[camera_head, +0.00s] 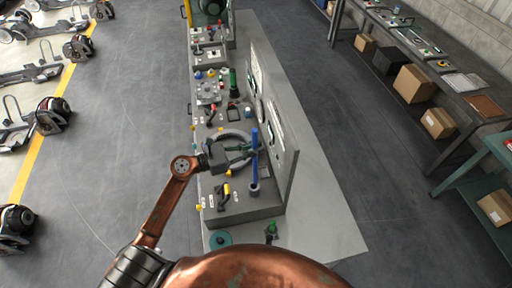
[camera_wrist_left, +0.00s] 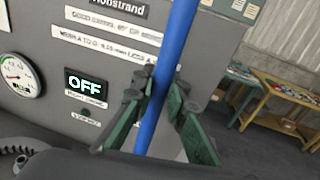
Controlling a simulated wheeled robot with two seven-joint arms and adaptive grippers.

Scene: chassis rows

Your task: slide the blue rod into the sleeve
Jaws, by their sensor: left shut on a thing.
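The blue rod (camera_head: 254,139) stands close to upright in the head view, over the grey bench beside its upright panel. It also crosses the left wrist view (camera_wrist_left: 172,58) from top to bottom, slightly tilted there. My left gripper (camera_head: 251,153) is shut on the rod around its middle; its green fingers (camera_wrist_left: 158,106) lie on both sides of the rod in the left wrist view. A small grey-blue collar, which looks like the sleeve (camera_head: 254,188), is at the rod's lower end. I cannot tell whether the rod's tip is inside it or just above. My right gripper is not in view.
The panel (camera_head: 283,147) stands close to the right of the rod. A green-and-black knob (camera_head: 271,231) is at the bench's near end.

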